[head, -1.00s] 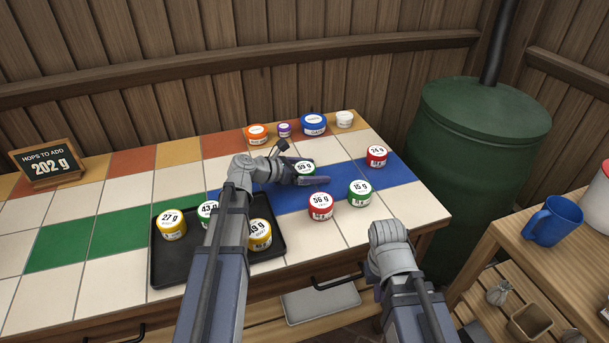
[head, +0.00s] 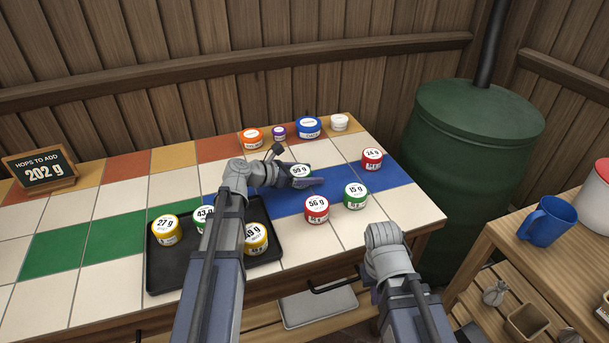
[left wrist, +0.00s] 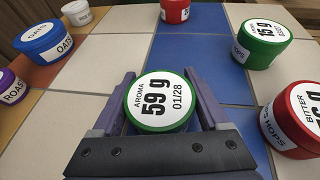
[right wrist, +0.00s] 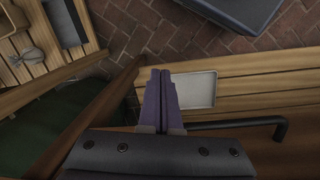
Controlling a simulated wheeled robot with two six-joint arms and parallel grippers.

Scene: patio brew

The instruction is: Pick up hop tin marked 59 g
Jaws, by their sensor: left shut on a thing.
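The hop tin marked 59 g (left wrist: 161,101) is green with a white lid label reading AROMA. My left gripper (left wrist: 163,98) is shut on it, with one finger on each side, in the left wrist view. In the head view the 59 g tin (head: 301,171) is partly hidden by my left gripper (head: 303,178), over the tiled counter near the blue strip. I cannot tell whether it is lifted off the tiles. My right gripper (right wrist: 161,98) has its fingers together and empty, beyond the counter's front edge in the right wrist view.
A black tray (head: 162,279) holds tins marked 27 g, 43 g and another yellow one. Tins marked 56 g (head: 317,210), 15 g (head: 356,196) and 24 g (head: 372,160) stand nearby. Several containers, including a blue oats tub (head: 308,128), line the back. A sign (head: 40,171) reads 202 g.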

